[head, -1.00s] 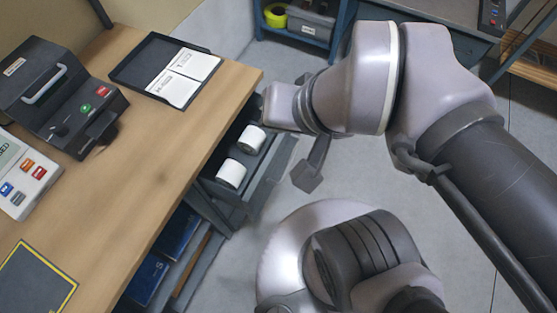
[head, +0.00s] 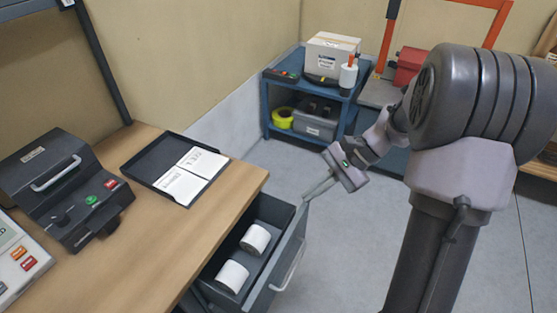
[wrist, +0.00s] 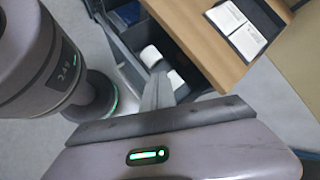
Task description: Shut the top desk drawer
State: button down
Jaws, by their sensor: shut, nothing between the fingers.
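The top desk drawer (head: 262,276) stands pulled out from under the wooden desk top, with two white rolls (head: 255,239) (head: 232,277) lying inside. Its front panel carries a pale bar handle (head: 290,264). My gripper (head: 306,199) is shut and empty, its fingertips close to the far top corner of the drawer front; I cannot tell whether they touch it. In the wrist view, the drawer with its rolls (wrist: 151,56) shows beyond my shut fingers (wrist: 157,92), which hide part of the drawer.
The desk top (head: 150,235) holds a black tray (head: 150,172) with papers, a dark sealing machine (head: 65,185) and a device with coloured buttons (head: 15,262). A blue cart (head: 312,95) with a box stands at the back.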

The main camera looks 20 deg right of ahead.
jog(key=w+d+f+m+t+y, duration=0.1)
jog(key=d+f+m+t+y, duration=0.15)
jog(key=d+f, duration=0.35)
jog(key=d+f+m+t+y, duration=0.1)
jog(key=d+f+m+y, duration=0.15)
jog(key=f, duration=0.55)
jog(key=m+t+b, duration=0.1)
jog(key=m+t, duration=0.7)
send_near(304, 229)
jog(key=shift+h, duration=0.4)
jog(key=x, duration=0.2)
jog(key=b+x, duration=0.1)
jog(key=x, duration=0.1)
jog(key=b+x, duration=0.1)
jog(key=x, duration=0.2)
jog(key=shift+s+r, duration=0.1)
jog(key=shift+r, duration=0.25)
jog(key=shift+a, duration=0.1)
